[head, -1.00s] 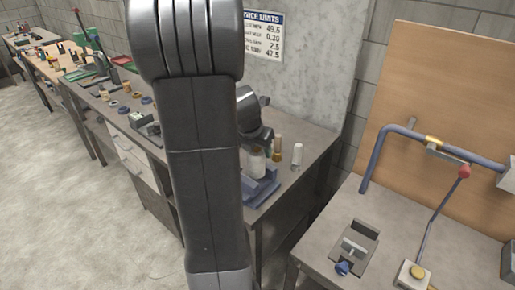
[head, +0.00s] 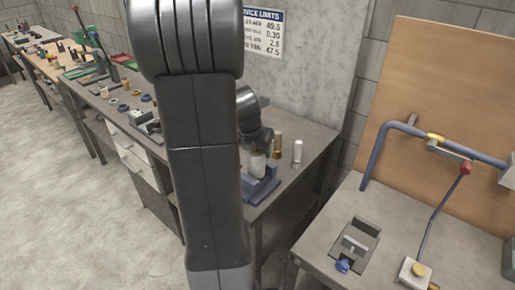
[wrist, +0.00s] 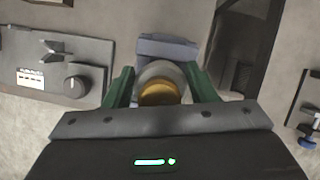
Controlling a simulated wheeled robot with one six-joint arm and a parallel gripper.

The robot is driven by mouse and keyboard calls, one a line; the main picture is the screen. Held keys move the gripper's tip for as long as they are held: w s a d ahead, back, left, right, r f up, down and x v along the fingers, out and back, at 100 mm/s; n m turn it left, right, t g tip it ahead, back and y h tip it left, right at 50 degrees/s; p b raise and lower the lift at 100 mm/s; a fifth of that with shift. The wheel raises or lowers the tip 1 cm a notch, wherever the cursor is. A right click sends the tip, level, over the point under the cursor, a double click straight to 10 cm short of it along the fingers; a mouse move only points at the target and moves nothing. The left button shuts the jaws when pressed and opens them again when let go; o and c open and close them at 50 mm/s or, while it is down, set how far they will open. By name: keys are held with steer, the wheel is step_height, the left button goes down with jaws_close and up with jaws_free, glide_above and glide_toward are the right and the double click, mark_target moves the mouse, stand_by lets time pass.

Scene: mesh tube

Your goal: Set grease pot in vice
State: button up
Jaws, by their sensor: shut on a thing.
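The grease pot (head: 257,168) is a pale, translucent pot, upright at the right end of the long bench. In the wrist view the pot (wrist: 158,92) shows from above as a round clear wall with an amber middle. My gripper (head: 257,150) is shut on it from above, and its green fingers (wrist: 160,86) press on both sides. The blue vice (head: 262,188) is directly below the pot, and part of the vice (wrist: 167,47) shows beyond it in the wrist view. The pot's lower end overlaps the vice jaws; whether it touches the vice floor is hidden.
A brass-coloured bottle (head: 278,147) and a white bottle (head: 298,152) stand close behind and right of the vice. A grey clamp (head: 355,243) with a blue knob lies on the right table, near a red-knobbed lever (head: 437,215). Several small parts sit further left along the bench.

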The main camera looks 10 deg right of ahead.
steer(key=shift+f+b, duration=0.55)
steer(key=shift+f, duration=0.4)
stand_by(0.6)
steer(key=o, duration=1.3)
steer(key=shift+c, duration=0.2)
steer(key=v, duration=1.3)
steer(key=shift+s+r, duration=0.15)
steer(key=shift+r, duration=0.2)
steer(key=shift+a, duration=0.1)
steer(key=x, duration=1.3)
steer(key=shift+f, duration=0.3)
steer(key=shift+w+r, duration=0.1)
steer(key=shift+w, duration=0.1)
